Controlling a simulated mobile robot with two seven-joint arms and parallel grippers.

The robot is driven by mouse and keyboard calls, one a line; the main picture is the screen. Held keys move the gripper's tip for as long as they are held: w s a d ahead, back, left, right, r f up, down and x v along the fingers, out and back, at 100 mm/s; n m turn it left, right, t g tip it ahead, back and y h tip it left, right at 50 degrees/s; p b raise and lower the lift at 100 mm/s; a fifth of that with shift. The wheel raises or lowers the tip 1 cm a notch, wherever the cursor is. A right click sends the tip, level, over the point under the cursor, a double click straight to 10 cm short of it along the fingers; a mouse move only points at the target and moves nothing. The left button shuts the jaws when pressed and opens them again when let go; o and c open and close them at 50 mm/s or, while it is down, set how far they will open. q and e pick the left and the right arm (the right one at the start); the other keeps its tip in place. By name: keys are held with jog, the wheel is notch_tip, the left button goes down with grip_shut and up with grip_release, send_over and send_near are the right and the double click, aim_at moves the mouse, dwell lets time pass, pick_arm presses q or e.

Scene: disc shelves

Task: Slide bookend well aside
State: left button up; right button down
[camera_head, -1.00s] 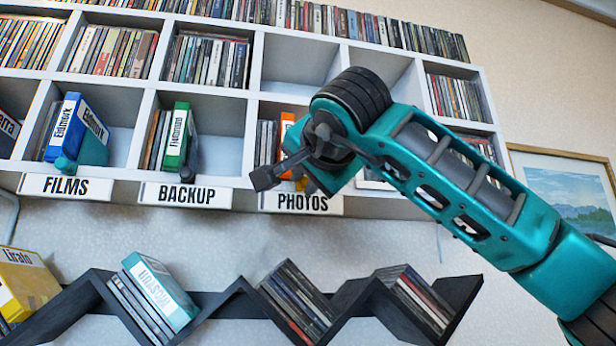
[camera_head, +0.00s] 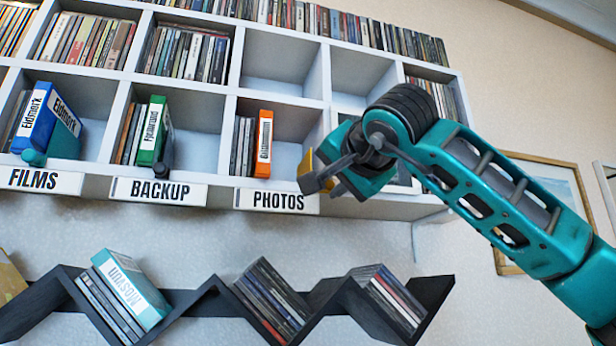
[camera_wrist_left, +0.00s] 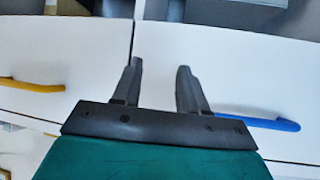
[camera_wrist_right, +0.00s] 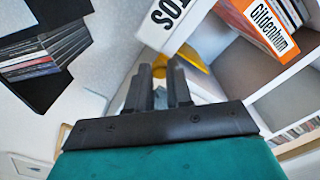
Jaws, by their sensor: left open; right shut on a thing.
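My right gripper (camera_head: 322,180) is shut on a yellow bookend (camera_head: 308,172) at the right end of the PHOTOS compartment's front edge. The bookend also shows beyond the closed fingers in the right wrist view (camera_wrist_right: 194,60); much of it is hidden by the gripper. An orange case (camera_head: 264,143) stands upright beside thin discs (camera_head: 242,146) in the compartment above the PHOTOS label (camera_head: 277,201). A gap separates the orange case from the bookend. My left gripper (camera_wrist_left: 160,78) is open and empty in front of white fronts, seen only in the left wrist view.
Left of PHOTOS, the BACKUP compartment holds a green case (camera_head: 153,130) and a dark bookend (camera_head: 165,155). The FILMS compartment holds a blue case (camera_head: 38,115) and a teal bookend (camera_head: 34,157). A black zigzag shelf (camera_head: 205,310) with discs hangs below.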

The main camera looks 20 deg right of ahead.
jog(key=shift+d, duration=0.1)
jog(key=c, duration=1)
grip_release()
jog(key=shift+s, duration=0.1)
jog(key=shift+s, duration=0.3)
pick_arm(q)
jog(key=shift+w+d+f+h+b, duration=0.25)
jog(key=shift+d+f+h+b, duration=0.1)
jog(key=shift+b, duration=0.65)
pick_arm(e)
jog(key=shift+s, duration=6.05)
pick_arm(q)
jog(key=shift+f, duration=0.15)
